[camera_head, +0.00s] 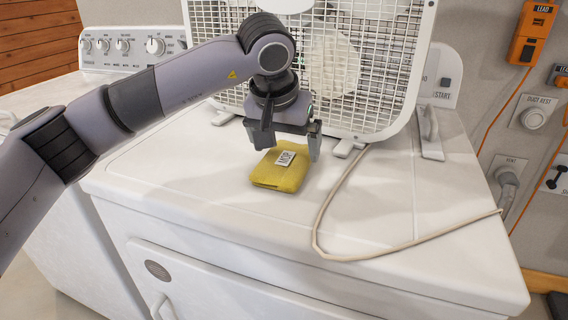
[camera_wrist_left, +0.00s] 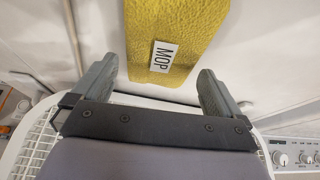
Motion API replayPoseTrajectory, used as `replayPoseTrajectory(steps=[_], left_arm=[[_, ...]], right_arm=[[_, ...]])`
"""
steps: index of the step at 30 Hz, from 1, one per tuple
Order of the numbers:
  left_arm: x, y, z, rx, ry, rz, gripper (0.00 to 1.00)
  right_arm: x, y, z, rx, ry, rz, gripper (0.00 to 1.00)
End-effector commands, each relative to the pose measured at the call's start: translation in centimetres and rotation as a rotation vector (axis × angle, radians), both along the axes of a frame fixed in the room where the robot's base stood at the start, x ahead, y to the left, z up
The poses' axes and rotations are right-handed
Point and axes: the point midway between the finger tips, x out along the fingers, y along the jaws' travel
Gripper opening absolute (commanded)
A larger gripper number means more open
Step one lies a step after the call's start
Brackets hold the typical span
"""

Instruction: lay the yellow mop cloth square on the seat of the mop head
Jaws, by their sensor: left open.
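The yellow mop cloth (camera_head: 277,178) lies folded on the white dryer top, with a white label reading MOP. It also shows in the left wrist view (camera_wrist_left: 185,38), ahead of the fingers and partly between them. My left gripper (camera_head: 287,150) is open above the cloth's far edge, its fingers pointing down on either side of it. Both fingertips also show in the left wrist view (camera_wrist_left: 158,80), apart from the cloth. The mop head and its seat are not in view. My right gripper is not in view.
A white box fan (camera_head: 335,65) stands at the back of the dryer top (camera_head: 400,215), close behind my left gripper. A beige cord (camera_head: 318,225) loops across the top to the right of the cloth. A washer control panel (camera_head: 130,46) is at left. Wall fittings (camera_head: 533,115) line the right.

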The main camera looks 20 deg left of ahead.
Motion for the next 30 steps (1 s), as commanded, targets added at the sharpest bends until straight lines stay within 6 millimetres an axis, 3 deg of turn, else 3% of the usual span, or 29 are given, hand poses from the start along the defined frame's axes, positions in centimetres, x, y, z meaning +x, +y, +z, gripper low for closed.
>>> replayPoseTrajectory(steps=[4,11,15,17,18,25,30], left_arm=[[0.8,0.0,-2.0,0.000,0.003,0.001,1.00],[0.9,0.0,-2.2,0.000,0.000,0.000,1.00],[0.9,0.0,-2.2,0.000,0.000,0.000,0.56],[0.9,0.0,-2.2,0.000,0.000,0.000,0.56],[0.9,0.0,-2.1,-0.001,0.000,0.000,0.51],[0.9,0.0,-2.0,-0.001,0.000,0.000,0.51],[0.9,0.0,-0.7,-0.001,-0.002,0.001,0.51]], right_arm=[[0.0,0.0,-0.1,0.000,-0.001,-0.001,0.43],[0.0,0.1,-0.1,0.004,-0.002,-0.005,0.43],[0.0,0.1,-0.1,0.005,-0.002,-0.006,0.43],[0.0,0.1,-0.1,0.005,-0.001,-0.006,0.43],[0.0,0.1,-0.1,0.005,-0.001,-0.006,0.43],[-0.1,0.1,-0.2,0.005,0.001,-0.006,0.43],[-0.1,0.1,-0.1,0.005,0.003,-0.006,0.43]])
